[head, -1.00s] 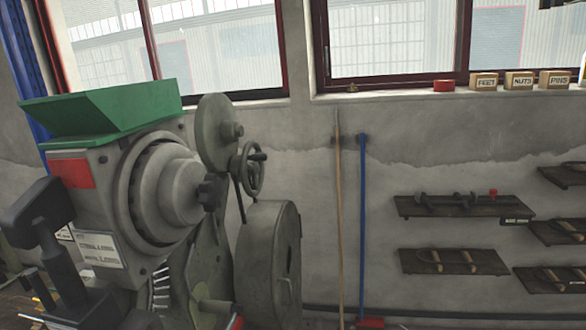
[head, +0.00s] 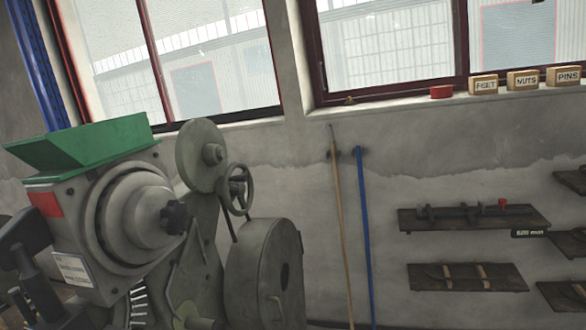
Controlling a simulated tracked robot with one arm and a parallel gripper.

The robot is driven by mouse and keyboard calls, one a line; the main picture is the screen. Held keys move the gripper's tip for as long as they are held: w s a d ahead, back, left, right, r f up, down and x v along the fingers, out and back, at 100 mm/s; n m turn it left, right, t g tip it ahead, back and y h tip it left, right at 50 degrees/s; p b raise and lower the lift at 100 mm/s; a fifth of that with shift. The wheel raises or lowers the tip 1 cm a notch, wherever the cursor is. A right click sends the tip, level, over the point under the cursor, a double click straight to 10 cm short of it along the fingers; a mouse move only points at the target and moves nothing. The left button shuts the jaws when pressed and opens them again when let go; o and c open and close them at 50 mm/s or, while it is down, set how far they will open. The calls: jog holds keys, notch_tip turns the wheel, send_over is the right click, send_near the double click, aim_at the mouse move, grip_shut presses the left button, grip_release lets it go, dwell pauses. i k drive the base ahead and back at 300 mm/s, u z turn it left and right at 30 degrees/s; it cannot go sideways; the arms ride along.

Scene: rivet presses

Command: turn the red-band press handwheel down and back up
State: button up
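A grey press (head: 82,228) with a green hopper (head: 85,144) on top fills the left side of the head view. A red patch (head: 47,204) marks its side, above a white label. A small spoked handwheel (head: 238,189) stands on the right of the machine, beside a round grey disc (head: 203,155). A dark knob (head: 175,218) sits at the middle of the round front housing. Dark parts that look like my gripper (head: 24,265) show at the lower left edge, in front of the press and apart from the handwheel. Its fingertips cannot be made out.
A large grey drum (head: 268,275) stands below the handwheel. A wooden pole (head: 340,220) and a blue pole (head: 363,230) lean on the wall to its right. Wall shelves (head: 470,218) with tools are at the right. Labelled boxes (head: 522,81) stand on the window sill.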

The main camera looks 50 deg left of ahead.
aim_at(237, 188)
jog(key=z, duration=0.1)
jog(key=i, duration=1.2)
jog(key=u, duration=0.75)
jog(key=i, duration=0.55)
jog(key=u, duration=0.5)
